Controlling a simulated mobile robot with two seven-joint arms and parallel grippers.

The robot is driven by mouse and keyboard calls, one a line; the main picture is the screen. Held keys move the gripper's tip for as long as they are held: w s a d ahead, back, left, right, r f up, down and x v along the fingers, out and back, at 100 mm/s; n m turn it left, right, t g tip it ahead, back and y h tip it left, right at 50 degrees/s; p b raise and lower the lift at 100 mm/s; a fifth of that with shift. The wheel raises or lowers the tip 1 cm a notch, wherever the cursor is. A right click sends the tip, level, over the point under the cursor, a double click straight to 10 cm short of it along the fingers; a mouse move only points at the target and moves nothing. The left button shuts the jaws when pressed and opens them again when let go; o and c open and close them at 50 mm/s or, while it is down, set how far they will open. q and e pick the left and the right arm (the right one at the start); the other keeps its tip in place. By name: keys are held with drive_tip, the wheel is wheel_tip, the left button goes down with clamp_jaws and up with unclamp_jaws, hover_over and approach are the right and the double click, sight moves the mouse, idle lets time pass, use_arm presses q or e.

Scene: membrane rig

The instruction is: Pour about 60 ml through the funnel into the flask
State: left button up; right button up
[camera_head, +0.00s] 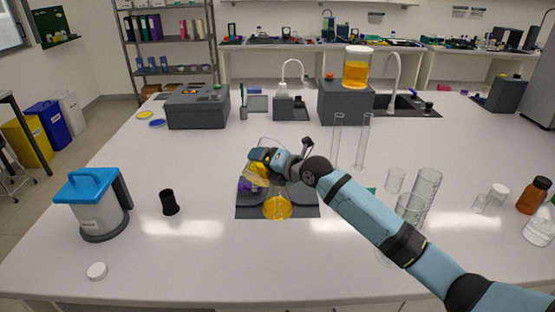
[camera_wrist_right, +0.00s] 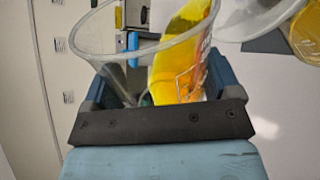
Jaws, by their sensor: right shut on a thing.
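My right gripper (camera_head: 268,157) is shut on a clear beaker (camera_wrist_right: 125,42) holding yellow-orange liquid. The beaker is tilted, and its liquid lies along one side in the right wrist view. In the head view the beaker (camera_head: 257,173) is partly hidden by my gripper. The flask (camera_head: 277,207) stands upright on a dark mat (camera_head: 303,210), just below and in front of the gripper, with orange liquid in its bottom. A clear funnel-like piece (camera_wrist_right: 246,16) shows beside the beaker in the right wrist view. I cannot tell whether liquid is flowing. My left gripper is not in view.
A blue-lidded jug (camera_head: 95,208), a black cup (camera_head: 169,202) and a white cap (camera_head: 97,271) stand to the left. Clear glassware (camera_head: 425,190) stands near my right arm. A jar of orange liquid (camera_head: 356,68) sits on a grey box behind. The front left table is mostly free.

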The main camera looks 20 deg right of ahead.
drive_tip(key=shift+w+d+r+m+p, duration=0.2)
drive_tip(key=shift+r+m+p, duration=0.3)
drive_tip(key=shift+p, duration=0.25)
idle(1.9)
drive_tip(key=shift+f, duration=0.15)
wheel_tip(320, 180, down, 2)
drive_tip(key=n+b, duration=0.2)
drive_tip(key=b, duration=0.2)
drive_tip(key=shift+s+f, duration=0.15)
drive_tip(key=shift+f, duration=0.05)
drive_tip(key=shift+r+t, duration=0.25)
drive_tip(key=shift+t, duration=0.05)
drive_tip(key=shift+a+r+n+h, duration=0.2)
drive_tip(key=shift+n+h, duration=0.2)
drive_tip(key=shift+n, duration=0.3)
drive_tip(key=shift+s+a+f+n+t+b, duration=0.1)
drive_tip(key=shift+f+n+t+b, duration=0.35)
drive_tip(key=shift+f, duration=0.2)
